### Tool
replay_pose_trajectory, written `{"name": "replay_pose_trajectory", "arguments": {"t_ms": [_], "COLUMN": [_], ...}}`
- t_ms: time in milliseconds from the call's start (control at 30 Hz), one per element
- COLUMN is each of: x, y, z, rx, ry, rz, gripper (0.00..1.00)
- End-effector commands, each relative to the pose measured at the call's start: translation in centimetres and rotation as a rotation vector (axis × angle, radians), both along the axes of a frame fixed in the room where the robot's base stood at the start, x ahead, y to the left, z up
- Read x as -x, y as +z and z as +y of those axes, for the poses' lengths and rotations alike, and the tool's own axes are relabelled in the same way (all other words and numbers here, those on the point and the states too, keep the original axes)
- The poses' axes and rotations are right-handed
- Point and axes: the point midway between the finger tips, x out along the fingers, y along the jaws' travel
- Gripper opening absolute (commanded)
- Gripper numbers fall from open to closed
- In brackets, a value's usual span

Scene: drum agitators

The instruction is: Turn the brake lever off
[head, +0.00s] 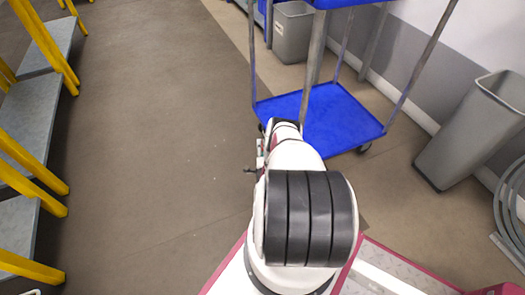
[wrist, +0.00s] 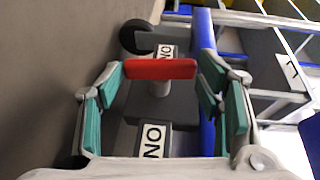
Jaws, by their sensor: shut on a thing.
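The red brake lever (wrist: 160,69) shows in the wrist view as a red bar on a grey stem above a dark housing (wrist: 170,106). White labels with the letters N and O sit on the near side (wrist: 153,141) and far side of the housing. My gripper (wrist: 160,72) has teal-padded fingers at the left and right ends of the red bar and is shut on it. In the head view my arm hides the lever and most of my gripper (head: 262,152), which is low beside the blue cart (head: 325,120).
A cart wheel (wrist: 137,38) and a blue cart edge (wrist: 206,65) are close to the lever. Grey bins stand by the wall at right (head: 480,130) and at the back (head: 293,32). Yellow-legged steps (head: 30,130) line the left. Floor between is clear.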

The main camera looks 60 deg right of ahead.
Motion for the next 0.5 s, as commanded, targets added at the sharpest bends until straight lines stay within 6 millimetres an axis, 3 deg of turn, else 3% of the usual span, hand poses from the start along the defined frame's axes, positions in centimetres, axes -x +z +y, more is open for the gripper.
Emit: {"name": "replay_pose_trajectory", "arguments": {"t_ms": [100, 133, 200, 500], "x": [0.09, 0.09, 0.07, 0.03], "y": [-0.06, -0.06, -0.05, -0.01], "z": [-0.07, -0.07, -0.06, -0.02], "rx": [-0.001, -0.001, -0.001, 0.000], "ry": [-0.003, -0.003, -0.002, -0.001], "rz": [0.002, 0.002, 0.002, 0.001], "gripper": [0.32, 0.64, 0.80, 0.80]}}
